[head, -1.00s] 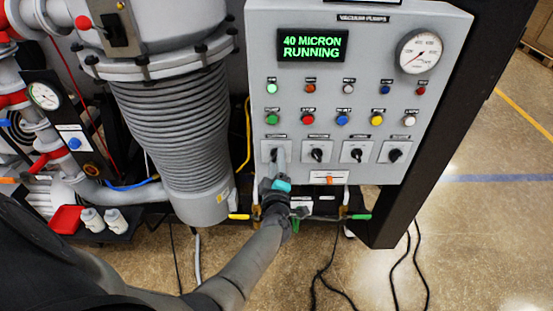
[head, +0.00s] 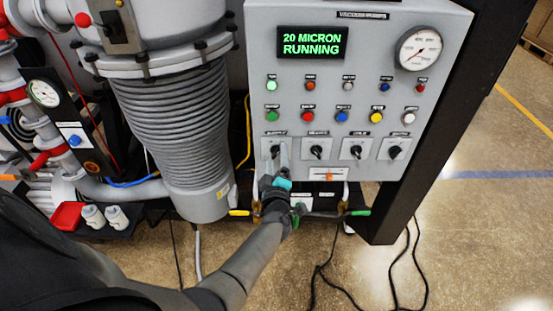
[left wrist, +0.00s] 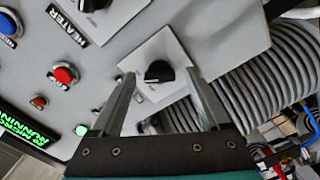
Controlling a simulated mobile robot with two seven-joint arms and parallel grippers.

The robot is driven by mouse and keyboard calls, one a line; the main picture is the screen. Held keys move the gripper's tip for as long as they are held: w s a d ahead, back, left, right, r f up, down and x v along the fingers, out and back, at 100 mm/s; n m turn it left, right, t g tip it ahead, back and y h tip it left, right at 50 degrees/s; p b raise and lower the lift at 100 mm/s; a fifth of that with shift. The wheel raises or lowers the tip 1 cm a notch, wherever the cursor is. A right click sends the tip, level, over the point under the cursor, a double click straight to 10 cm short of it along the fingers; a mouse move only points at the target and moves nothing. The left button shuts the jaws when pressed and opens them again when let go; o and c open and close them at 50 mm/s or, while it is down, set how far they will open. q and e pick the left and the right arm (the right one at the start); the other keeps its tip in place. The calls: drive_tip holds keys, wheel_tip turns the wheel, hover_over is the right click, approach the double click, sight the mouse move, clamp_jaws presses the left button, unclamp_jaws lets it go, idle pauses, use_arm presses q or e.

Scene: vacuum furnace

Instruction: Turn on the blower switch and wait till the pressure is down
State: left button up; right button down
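The grey control panel (head: 440,110) carries a row of black rotary switches. My left gripper (head: 280,150) is at the leftmost switch (head: 274,152) in the head view. In the left wrist view my left gripper (left wrist: 160,76) is open, with one finger on each side of the black knob (left wrist: 159,71) on its white plate. I cannot tell whether the fingers touch it. The knob's label is not readable. The green display (head: 312,44) reads "20 MICRON RUNNING". A round pressure gauge (head: 419,50) sits at the panel's upper right. My right gripper is not in view.
Coloured buttons (head: 308,116) sit above the switches. A neighbouring knob's label (left wrist: 66,25) reads "HEATER" in the left wrist view. A ribbed grey pump column (head: 180,120) stands left of the panel. Green- and yellow-tipped handles (head: 360,212) are below it. Black cables lie on the floor.

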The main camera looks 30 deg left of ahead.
use_arm(q)
drive_tip(key=p+v, duration=0.5)
drive_tip(key=v, duration=1)
drive_tip(key=shift+d, duration=0.15)
drive_tip(key=shift+f, duration=0.1)
drive_tip(key=s+d+f+m+g+h+b, duration=0.2)
drive_tip(key=s+d+f+m+h+b, duration=0.15)
drive_tip(key=f, duration=0.75)
drive_tip(key=s+d+f+m+g+h+b, duration=0.25)
drive_tip(key=s+f+m+b, duration=0.2)
drive_tip(key=f, duration=0.75)
drive_tip(key=s+d+f+m+g+h+b, duration=0.1)
drive_tip(key=s+d+f+m+h+b, duration=0.3)
drive_tip(key=f, duration=0.7)
drive_tip(key=s+a+f+m+g+b, duration=0.2)
drive_tip(key=s+f+m+g+b, duration=0.2)
drive_tip(key=s+f, duration=0.5)
drive_tip(key=s+a+f+m+g+b, duration=0.3)
drive_tip(key=s+f, duration=0.7)
drive_tip(key=s, duration=0.4)
drive_tip(key=m+g+b, duration=0.1)
drive_tip(key=g+b, duration=0.1)
drive_tip(key=shift+s+a+m+y+b, duration=0.2)
drive_tip(key=shift+s+m+y+b, duration=0.1)
drive_tip(key=shift+y+b, duration=0.1)
drive_tip(key=shift+w, duration=0.15)
